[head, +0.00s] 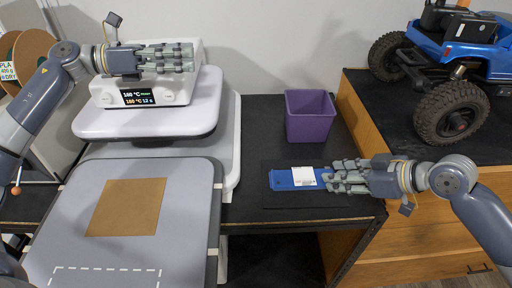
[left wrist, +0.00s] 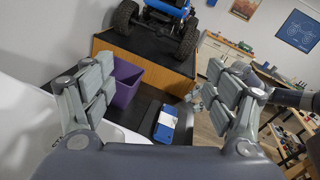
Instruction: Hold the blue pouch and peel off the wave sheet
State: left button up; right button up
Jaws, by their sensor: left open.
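The blue pouch (head: 281,180) lies flat on a dark mat on the black bench, in the right half of the head view. A small white sheet (head: 304,176) lies on its top; I cannot make out a wave print. Both also show in the left wrist view, the pouch (left wrist: 163,133) and the sheet (left wrist: 167,119). My right gripper (head: 334,177) is at the pouch's right end, its fingers covering that end; whether they grip it is unclear. My left gripper (head: 190,57) is open and empty, high in front of the heat press, far from the pouch.
The heat press (head: 150,120) has a lit display and a grey lower platen (head: 60,190) with a brown square sheet (head: 127,207). A purple bin (head: 310,118) stands behind the pouch. A blue crawler (head: 470,65) sits on the wooden cabinet at right.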

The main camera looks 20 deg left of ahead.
pick_arm(q)
jog(key=s+d+f+m+g+y, duration=0.1)
jog(key=d+f+m+g+y, duration=0.15)
jog(key=d+f+m, duration=0.35)
jog(key=s+d+f+m+g+y, duration=0.1)
jog(key=d+f+g+y, duration=0.2)
jog(key=d, duration=0.6)
jog(key=n+g+y, duration=0.1)
jog(key=n+y, duration=0.1)
jog(key=y, duration=0.3)
send_over(273, 177)
jog(key=s+a, duration=0.1)
jog(key=a, duration=0.3)
notch_tip(273, 177, down, 12)
jog(key=x, duration=0.9)
jog(key=shift+s+d+f, duration=0.1)
jog(key=shift+f, duration=0.3)
